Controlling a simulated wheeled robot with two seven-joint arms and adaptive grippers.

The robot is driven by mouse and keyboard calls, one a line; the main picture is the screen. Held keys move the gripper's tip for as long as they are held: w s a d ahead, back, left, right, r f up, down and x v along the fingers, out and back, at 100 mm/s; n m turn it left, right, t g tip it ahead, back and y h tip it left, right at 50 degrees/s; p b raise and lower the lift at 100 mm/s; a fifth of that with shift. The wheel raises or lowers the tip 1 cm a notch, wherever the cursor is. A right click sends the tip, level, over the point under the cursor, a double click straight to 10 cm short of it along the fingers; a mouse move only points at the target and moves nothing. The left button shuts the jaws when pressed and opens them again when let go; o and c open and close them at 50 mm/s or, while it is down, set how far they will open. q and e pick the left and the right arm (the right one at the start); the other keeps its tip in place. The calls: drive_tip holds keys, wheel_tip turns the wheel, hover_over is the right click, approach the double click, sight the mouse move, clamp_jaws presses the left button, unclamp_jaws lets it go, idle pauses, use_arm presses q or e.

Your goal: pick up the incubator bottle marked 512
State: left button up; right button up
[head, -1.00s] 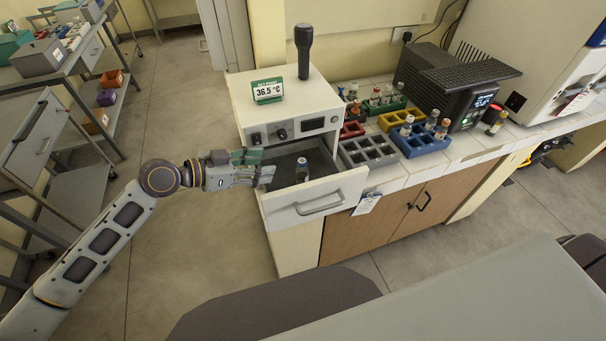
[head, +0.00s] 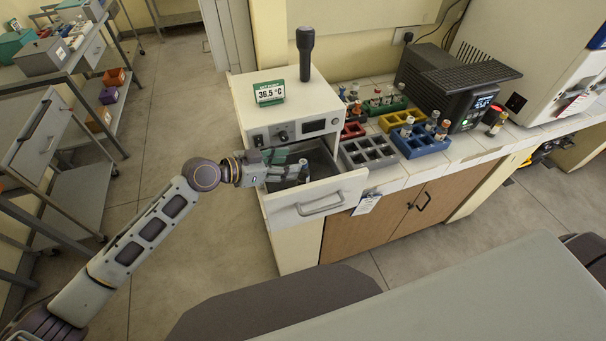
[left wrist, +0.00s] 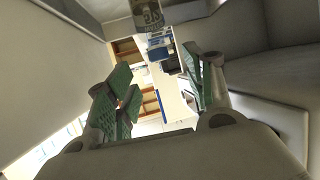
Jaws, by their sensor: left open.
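The incubator (head: 290,120) has its front drawer (head: 335,197) pulled open. A small bottle (head: 304,167) stands in the drawer, partly hidden by my left gripper (head: 292,168). In the left wrist view, a bottle with a dark-lettered label (left wrist: 149,14) shows at the top edge, cut off; its number is not fully readable. My left gripper also shows there (left wrist: 160,78), its green-padded fingers apart with nothing between them. The bottle lies just beyond the fingertips; whether they touch it I cannot tell. My right gripper is not in view.
The drawer walls stand close around the left fingers. Grey (head: 368,152), blue (head: 420,143) and other racks with several bottles sit on the counter at right.

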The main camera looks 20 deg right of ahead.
sight(302, 162)
use_arm(q)
drive_tip(key=shift+w+d+f, duration=0.15)
drive_tip(key=shift+d+f, duration=0.1)
drive_tip(key=shift+d, duration=0.3)
drive_tip(key=shift+p+x, duration=0.8)
drive_tip(key=shift+x, duration=1.6)
drive_tip(key=shift+d+f, duration=0.1)
drive_tip(key=shift+f, duration=0.1)
drive_tip(key=c, duration=1)
clamp_jaws()
